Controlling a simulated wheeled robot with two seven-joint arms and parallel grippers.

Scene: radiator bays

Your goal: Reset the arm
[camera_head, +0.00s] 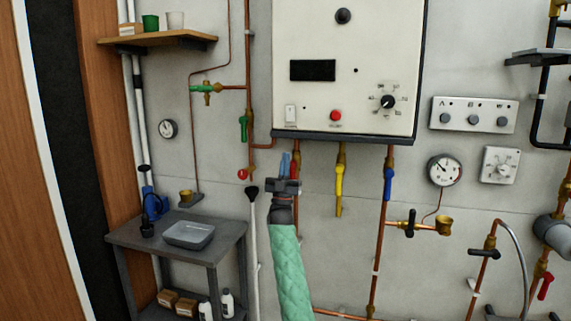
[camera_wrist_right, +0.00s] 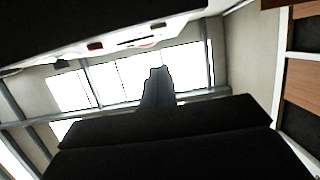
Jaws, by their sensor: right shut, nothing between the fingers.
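My right gripper (camera_head: 285,165) is raised in front of the wall, just below the boiler's bottom edge, with its arm in a green quilted sleeve coming up from below. Its blue fingers are together and hold nothing. In the right wrist view the closed fingers (camera_wrist_right: 157,90) show as a dark shape against bright windows. My left gripper is not in view.
A white boiler (camera_head: 345,118) hangs above. Copper pipes with a yellow valve handle (camera_head: 339,182) and a blue valve handle (camera_head: 387,182) run down beside the gripper. A grey table (camera_head: 225,232) with a tray (camera_head: 188,235) stands left. A wooden shelf (camera_head: 158,40) is at upper left.

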